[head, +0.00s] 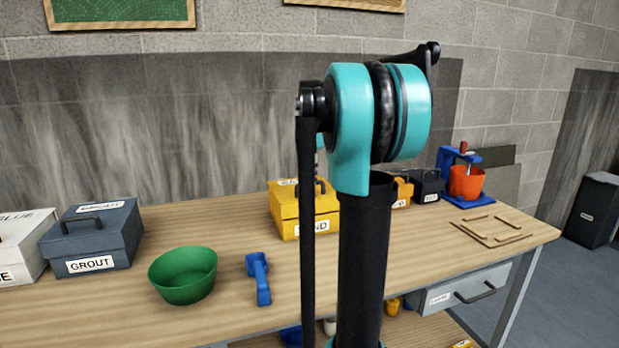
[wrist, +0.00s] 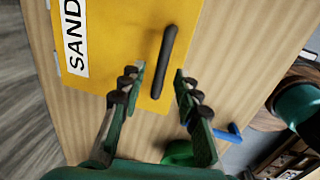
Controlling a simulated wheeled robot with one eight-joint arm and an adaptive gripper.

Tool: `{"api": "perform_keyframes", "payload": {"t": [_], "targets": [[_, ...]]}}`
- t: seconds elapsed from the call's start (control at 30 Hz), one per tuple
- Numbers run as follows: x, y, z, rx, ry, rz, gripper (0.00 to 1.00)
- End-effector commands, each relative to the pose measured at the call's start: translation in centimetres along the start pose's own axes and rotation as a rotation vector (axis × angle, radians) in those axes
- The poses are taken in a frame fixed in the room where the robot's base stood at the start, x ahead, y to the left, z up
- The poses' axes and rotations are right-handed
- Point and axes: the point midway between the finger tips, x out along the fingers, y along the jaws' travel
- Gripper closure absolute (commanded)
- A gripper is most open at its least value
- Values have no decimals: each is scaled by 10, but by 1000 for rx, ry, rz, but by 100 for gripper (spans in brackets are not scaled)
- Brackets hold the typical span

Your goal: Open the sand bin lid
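The yellow sand bin (head: 288,226) stands on the workbench, partly hidden behind my arm in the head view. Its yellow lid (wrist: 117,28) lies shut on it and carries a white SAND label (wrist: 73,35). The lid's black bar handle (wrist: 163,62) shows in the wrist view. My gripper (wrist: 159,78) is open above the lid. Its two fingertips lie on either side of the handle's near part in the picture; I cannot tell how far above it they are. In the head view my gripper is hidden by my arm.
On the wooden bench (head: 110,315) stand a grey grout bin (head: 92,240), a green bowl (head: 183,275) and a blue scoop (head: 260,280) left of my arm. An orange bucket (head: 466,182) in a blue stand and thin wooden strips (head: 488,232) are at the right.

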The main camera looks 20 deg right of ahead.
Motion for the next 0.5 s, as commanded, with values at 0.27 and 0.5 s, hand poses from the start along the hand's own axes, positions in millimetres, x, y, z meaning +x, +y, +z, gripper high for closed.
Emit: {"api": "perform_keyframes", "payload": {"t": [0.27, 0.5], "targets": [[6, 0, 0, 0, 0, 0, 68], [6, 0, 0, 0, 0, 0, 84]]}}
